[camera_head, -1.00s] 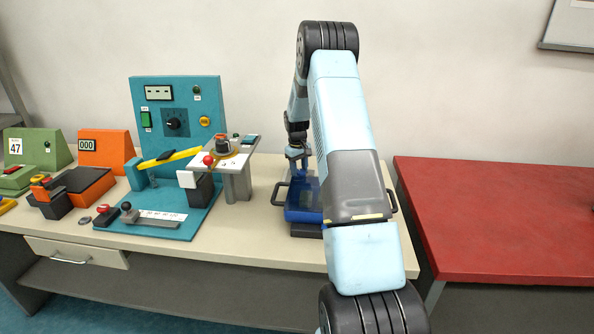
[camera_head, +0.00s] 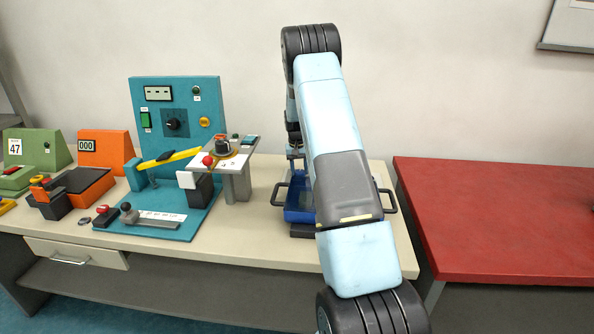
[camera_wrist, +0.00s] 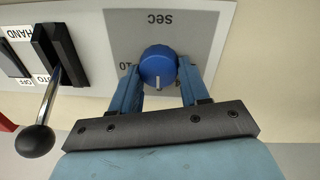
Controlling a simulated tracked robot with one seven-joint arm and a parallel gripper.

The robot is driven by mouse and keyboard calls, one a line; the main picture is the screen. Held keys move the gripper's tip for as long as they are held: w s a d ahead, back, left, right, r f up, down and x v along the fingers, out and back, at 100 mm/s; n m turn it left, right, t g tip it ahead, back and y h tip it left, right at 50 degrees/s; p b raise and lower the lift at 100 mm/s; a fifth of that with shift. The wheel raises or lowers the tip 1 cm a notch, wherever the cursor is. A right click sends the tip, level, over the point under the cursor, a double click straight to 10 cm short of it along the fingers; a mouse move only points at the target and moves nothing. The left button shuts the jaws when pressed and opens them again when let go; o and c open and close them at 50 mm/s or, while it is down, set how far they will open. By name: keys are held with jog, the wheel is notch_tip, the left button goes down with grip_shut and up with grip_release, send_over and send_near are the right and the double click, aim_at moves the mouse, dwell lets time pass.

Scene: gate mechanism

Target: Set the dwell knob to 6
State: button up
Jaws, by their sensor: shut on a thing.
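The dwell knob is the round blue knob (camera_wrist: 157,62) in the wrist view, on a grey plate (camera_wrist: 205,27) marked "SEC", which reads upside down. A pale pointer mark shows on the knob's lower side. A "10" shows beside the left finger; the other scale numbers are hidden or unreadable, so I cannot tell the setting. My gripper (camera_wrist: 158,74) has one blue finger on each side of the knob and is shut on it. In the head view my arm hides the gripper and this knob.
A metal lever with a black ball (camera_wrist: 35,141) and black HAND/AUTO switch (camera_wrist: 60,52) lie left of my gripper. In the head view, a teal panel (camera_head: 180,92) stands left of my arm, a blue tray (camera_head: 298,214) sits beneath it, and a red table (camera_head: 490,220) is right.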

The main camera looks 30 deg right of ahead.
aim_at(297, 171)
jog(key=shift+w+a+r, duration=0.1)
jog(key=shift+w, duration=0.05)
jog(key=o, duration=1)
jog(key=shift+o, duration=0.2)
notch_tip(297, 171, up, 14)
jog(key=shift+w+a+f, duration=0.15)
jog(key=shift+a+f, duration=0.1)
jog(key=shift+a, duration=0.1)
